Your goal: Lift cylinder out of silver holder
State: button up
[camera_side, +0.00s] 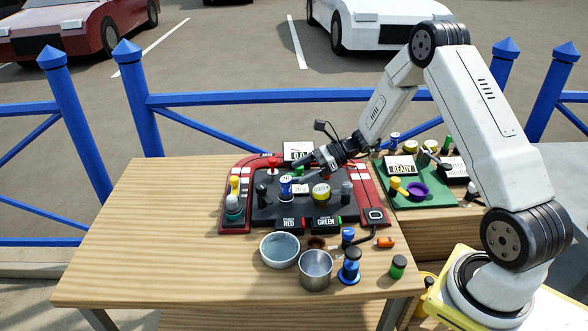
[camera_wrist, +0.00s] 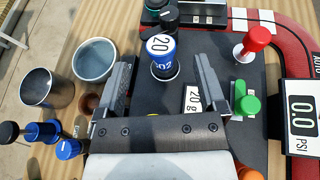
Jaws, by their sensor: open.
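A blue cylinder (camera_side: 286,187) with a white cap marked 20 stands upright on the black panel. In the wrist view the cylinder (camera_wrist: 163,66) shows "CO2" lettering on its side. A pale silver holder rim (camera_side: 287,199) shows around its foot; how deep the cylinder sits in it cannot be told. My gripper (camera_side: 306,166) is open and empty, above and a little right of the cylinder in the side view. In the wrist view my gripper (camera_wrist: 162,72) has one finger on each side of the cylinder, with gaps on both sides.
A red lever (camera_wrist: 257,38) and green knob (camera_wrist: 247,104) stand near my right finger. A gauge (camera_wrist: 302,116) reads 0.0 PSI. The table's left side (camera_side: 130,240) is clear.

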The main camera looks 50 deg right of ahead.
aim_at(287, 178)
jog(key=shift+x, duration=2.65)
grip_shut()
